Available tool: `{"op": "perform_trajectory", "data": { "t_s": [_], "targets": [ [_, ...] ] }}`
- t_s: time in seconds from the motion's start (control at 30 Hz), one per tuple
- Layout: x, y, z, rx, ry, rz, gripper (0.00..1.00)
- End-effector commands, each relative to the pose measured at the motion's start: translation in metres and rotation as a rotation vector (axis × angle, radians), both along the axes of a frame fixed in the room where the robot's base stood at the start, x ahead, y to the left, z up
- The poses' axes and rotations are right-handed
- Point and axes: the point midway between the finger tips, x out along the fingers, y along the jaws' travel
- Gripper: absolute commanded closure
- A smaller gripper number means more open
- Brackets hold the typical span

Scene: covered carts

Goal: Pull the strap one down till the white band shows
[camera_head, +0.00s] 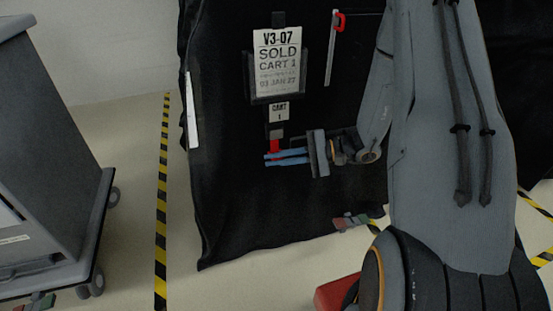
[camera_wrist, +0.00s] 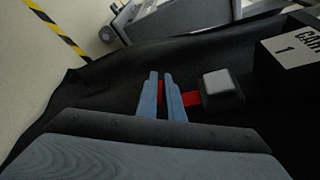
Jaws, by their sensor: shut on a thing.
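The strap one is a short red strap (camera_head: 275,146) that hangs below the small "CART 1" tag (camera_head: 279,112) on the black cover. In the wrist view the red strap (camera_wrist: 196,99) comes out of a grey buckle (camera_wrist: 221,90) and runs between my fingers. The part of it in view is plain red. My gripper (camera_head: 267,158) has blue fingers and reaches in from the right, shut on the strap just below the buckle. It also shows in the wrist view (camera_wrist: 161,84). The fingers hide part of the strap.
A black cover (camera_head: 235,205) drapes the cart, with a "SOLD CART 1" sign (camera_head: 278,62) above the tag. A white strip with a red pull (camera_head: 334,50) is to the right. A grey cart (camera_head: 50,150) stands at left, past yellow-black floor tape (camera_head: 162,200). Floor between is clear.

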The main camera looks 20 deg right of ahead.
Motion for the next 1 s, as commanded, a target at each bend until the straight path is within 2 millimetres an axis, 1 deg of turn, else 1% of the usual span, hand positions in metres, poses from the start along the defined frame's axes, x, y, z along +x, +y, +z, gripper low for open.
{"op": "perform_trajectory", "data": {
  "t_s": [0.27, 0.33, 0.37, 0.43, 0.6, 0.7, 0.83, 1.0],
  "targets": [
    [0.000, 0.000, 0.000, -0.001, 0.000, -0.001, 1.00],
    [0.000, 0.000, -0.005, 0.000, 0.001, 0.000, 1.00],
    [0.000, 0.000, -0.009, 0.001, 0.002, 0.000, 1.00],
    [0.000, 0.000, -0.024, 0.001, 0.004, -0.001, 1.00],
    [0.000, 0.000, -0.070, 0.000, 0.005, -0.001, 1.00],
    [0.000, 0.000, -0.091, 0.000, 0.004, -0.001, 1.00],
    [0.000, 0.000, -0.106, -0.001, 0.003, 0.000, 1.00],
    [0.000, 0.000, -0.108, -0.002, 0.002, -0.001, 1.00]
  ]
}}
